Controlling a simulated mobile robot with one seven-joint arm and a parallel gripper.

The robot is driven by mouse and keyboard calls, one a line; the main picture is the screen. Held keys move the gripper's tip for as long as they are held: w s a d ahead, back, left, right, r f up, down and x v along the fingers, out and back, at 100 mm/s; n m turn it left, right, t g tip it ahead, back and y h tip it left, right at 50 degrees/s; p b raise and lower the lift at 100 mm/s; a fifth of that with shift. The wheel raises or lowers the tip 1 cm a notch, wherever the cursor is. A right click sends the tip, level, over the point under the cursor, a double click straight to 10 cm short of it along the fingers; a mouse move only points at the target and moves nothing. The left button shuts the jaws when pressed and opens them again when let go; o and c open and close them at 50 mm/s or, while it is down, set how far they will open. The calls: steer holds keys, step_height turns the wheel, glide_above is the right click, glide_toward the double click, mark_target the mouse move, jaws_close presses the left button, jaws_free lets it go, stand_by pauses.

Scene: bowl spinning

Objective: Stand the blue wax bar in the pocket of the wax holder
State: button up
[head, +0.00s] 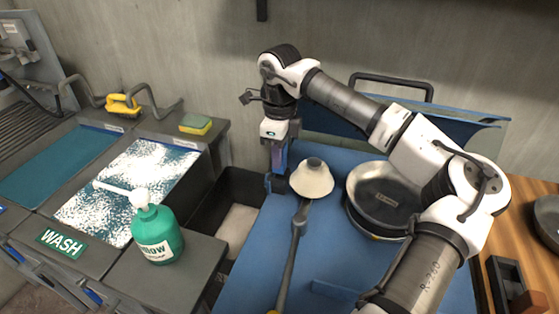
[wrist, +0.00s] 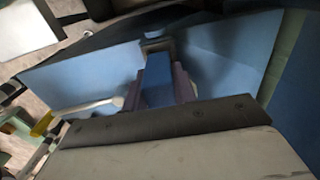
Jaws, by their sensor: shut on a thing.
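My gripper (head: 279,160) points down over the far left part of the blue worktop. In the wrist view my gripper (wrist: 160,88) is shut on the blue wax bar (wrist: 158,78), which lies between its purple fingers. A small dark grey bracket-like piece (wrist: 158,45), which looks like the wax holder, shows just beyond the bar's end. I cannot tell whether the bar's tip is inside its pocket or only in front of it. In the head view a dark blue piece at the worktop's left edge (head: 277,184) sits right below the fingers, and the bar is mostly hidden.
A pale cone-shaped piece (head: 312,178) on a long grey rod stands close right of my gripper. A metal pan (head: 382,196) lies further right. A black bin (head: 235,205) is left of the worktop (head: 262,262). A green pump bottle (head: 158,235) stands on the left counter.

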step_height(320, 180, down, 3)
steer(key=shift+f, duration=0.15)
